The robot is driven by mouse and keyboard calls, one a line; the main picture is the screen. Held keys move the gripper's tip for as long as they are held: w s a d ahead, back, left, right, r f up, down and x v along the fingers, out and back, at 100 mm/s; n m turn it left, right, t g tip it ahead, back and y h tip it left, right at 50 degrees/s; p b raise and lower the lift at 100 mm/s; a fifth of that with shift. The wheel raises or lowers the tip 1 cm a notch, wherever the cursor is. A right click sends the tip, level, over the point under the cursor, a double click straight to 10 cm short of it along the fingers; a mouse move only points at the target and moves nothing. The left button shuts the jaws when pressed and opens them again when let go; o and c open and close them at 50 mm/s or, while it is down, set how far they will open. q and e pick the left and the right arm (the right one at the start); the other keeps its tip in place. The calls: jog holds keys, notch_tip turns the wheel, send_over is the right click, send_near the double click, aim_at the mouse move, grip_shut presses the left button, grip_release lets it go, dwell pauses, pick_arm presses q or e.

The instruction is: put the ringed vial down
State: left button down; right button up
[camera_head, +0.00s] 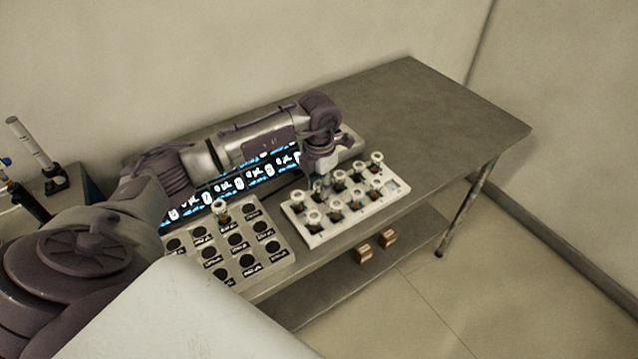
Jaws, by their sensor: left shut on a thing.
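My left gripper (321,183) points down over the back row of the white rack (318,240) and is shut on a vial, which its fingers mostly hide. I cannot tell whether the vial's base is in a hole or above it. Several vials with pale caps and dark contents stand upright in this rack, one of them at the back right corner (376,160). No ring on any vial can be made out at this size. Another vial (221,210) stands in the back of the grey labelled rack (267,268). My right gripper is not in view.
The grey rack has several empty dark holes with labels. A long panel with glowing blue and white markings (215,190) lies behind both racks, under my arm. The metal bench (430,110) is clear at the right. Small brown blocks (388,238) sit on the lower shelf.

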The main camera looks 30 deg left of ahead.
aim_at(319, 184)
pick_arm(q)
jog(key=c, duration=0.8)
grip_release()
jog(key=shift+f, duration=0.1)
jog(key=shift+c, duration=0.2)
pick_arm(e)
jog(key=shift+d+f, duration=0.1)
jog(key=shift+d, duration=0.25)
pick_arm(q)
jog(key=shift+r, duration=0.3)
notch_tip(319, 184, up, 12)
jog(key=b, duration=0.3)
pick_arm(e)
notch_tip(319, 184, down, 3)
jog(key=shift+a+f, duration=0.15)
